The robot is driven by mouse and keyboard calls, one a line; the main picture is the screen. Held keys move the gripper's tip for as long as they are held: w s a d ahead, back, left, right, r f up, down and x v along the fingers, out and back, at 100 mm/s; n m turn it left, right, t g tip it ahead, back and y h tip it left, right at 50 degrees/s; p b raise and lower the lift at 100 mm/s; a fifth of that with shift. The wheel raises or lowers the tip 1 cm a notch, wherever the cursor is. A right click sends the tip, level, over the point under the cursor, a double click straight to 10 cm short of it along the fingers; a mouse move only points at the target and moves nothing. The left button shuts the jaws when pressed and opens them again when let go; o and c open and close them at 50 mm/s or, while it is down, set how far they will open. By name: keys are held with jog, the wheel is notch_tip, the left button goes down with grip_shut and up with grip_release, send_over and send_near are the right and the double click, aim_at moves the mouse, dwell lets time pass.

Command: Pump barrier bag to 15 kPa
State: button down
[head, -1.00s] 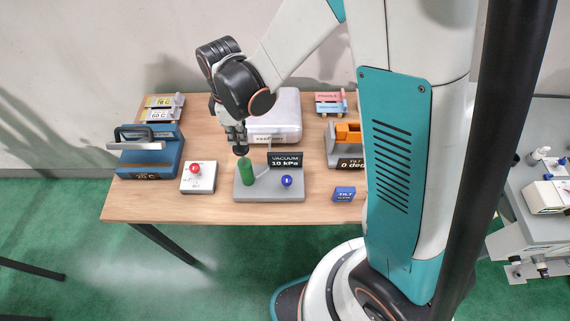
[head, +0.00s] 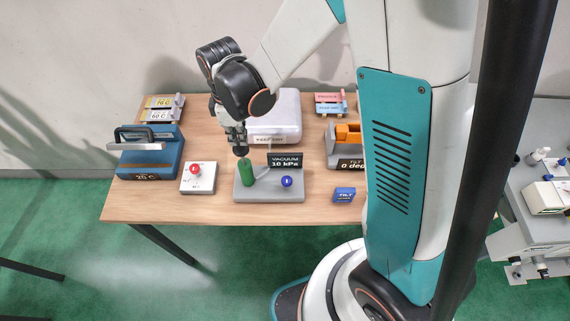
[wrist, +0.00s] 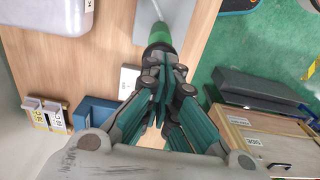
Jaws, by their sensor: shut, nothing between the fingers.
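The vacuum pump station is a grey base (head: 270,195) at the table's front middle. It has an upright green handle (head: 247,173), a blue button (head: 286,181) and a dark display (head: 285,161) reading VACUUM and a two-digit kPa value starting with 1; its second digit is too small to be sure of. My gripper (head: 241,150) is shut and empty, pointing down at the top of the green handle. In the wrist view the handle (wrist: 158,36) lies just past the fingertips (wrist: 158,62); I cannot tell whether they touch. A pale case (head: 278,112) stands behind; no bag is clearly identifiable.
A blue sealer-like device (head: 150,160) showing a temperature is at the left. A white box with a red button (head: 197,176) stands beside the pump. An orange-and-grey tilt station (head: 345,145) and a blue TILT block (head: 344,194) are at the right. Bare wood (head: 225,212) lies in front.

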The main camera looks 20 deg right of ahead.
aim_at(240, 147)
jog(key=shift+f+b, duration=1.55)
jog(key=shift+f, duration=0.05)
jog(key=shift+r, duration=0.1)
jog(key=shift+r+p, duration=2.1)
jog(key=shift+r, duration=1.4)
jog(key=shift+d, duration=0.1)
